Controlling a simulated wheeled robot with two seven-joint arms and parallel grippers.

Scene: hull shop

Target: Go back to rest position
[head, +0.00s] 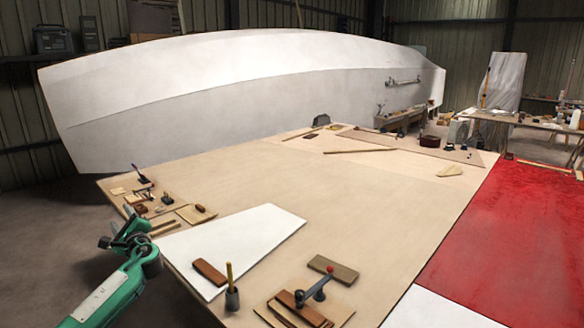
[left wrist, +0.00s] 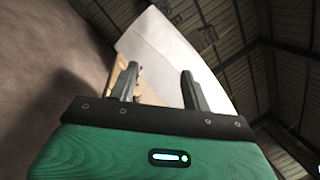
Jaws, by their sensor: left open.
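My left gripper (head: 117,238) is at the lower left in the head view, at the end of my green arm and next to the left edge of the large wooden table (head: 350,210). In the left wrist view its two grey fingers (left wrist: 158,85) stand well apart. Nothing shows between them but the background, so it is open and empty. My right gripper is in neither view.
A white panel (head: 255,232), a brown block (head: 209,272) and a cup with a stick (head: 232,298) lie near my left arm. Several small tools crowd the table's left corner. The middle is bare. A white hull (head: 240,85) stands behind.

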